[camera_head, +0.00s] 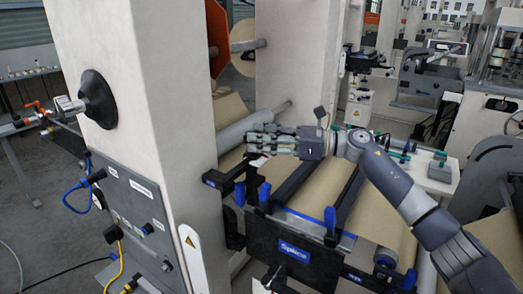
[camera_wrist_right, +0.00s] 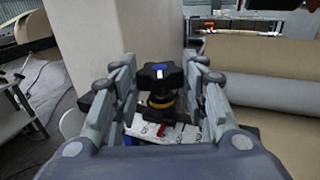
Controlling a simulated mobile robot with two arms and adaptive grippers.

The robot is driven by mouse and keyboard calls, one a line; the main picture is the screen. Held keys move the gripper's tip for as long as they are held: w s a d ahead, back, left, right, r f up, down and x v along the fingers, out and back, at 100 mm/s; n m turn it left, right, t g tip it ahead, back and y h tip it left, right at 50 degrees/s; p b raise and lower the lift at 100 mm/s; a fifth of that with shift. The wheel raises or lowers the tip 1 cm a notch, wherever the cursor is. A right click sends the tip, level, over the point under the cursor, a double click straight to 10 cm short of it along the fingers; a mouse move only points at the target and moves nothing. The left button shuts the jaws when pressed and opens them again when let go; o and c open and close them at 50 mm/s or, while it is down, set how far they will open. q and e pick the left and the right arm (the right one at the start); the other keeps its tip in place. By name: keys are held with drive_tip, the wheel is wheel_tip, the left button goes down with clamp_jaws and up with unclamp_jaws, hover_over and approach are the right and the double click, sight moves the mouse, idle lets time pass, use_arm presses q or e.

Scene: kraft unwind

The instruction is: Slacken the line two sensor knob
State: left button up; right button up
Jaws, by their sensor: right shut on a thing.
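The sensor knob (camera_wrist_right: 160,76) shows in the right wrist view as a black lobed knob with a blue cap and a white mark, above a yellow-ringed stem. It stands upright between the fingers of my right gripper (camera_wrist_right: 162,68), which is shut on it. In the head view my right gripper (camera_head: 258,140) reaches in from the right, beside the pale column, above the dark end of a sensor bar. The fingers hide the knob there. No line label can be read. My left gripper is not in view.
The pale machine column (camera_head: 145,110) stands close on the left, with a connector panel (camera_head: 135,220) and cables. A black Splice plate (camera_head: 295,250) and rails lie below my right arm. Brown kraft web (camera_head: 318,190) runs under them. A small white table (camera_head: 430,175) stands at right.

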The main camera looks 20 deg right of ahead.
idle(0.3)
drive_tip(key=o, duration=1.1)
drive_tip(key=shift+c, duration=0.2)
drive_tip(key=v, duration=1.2)
drive_tip(key=shift+w, duration=0.1)
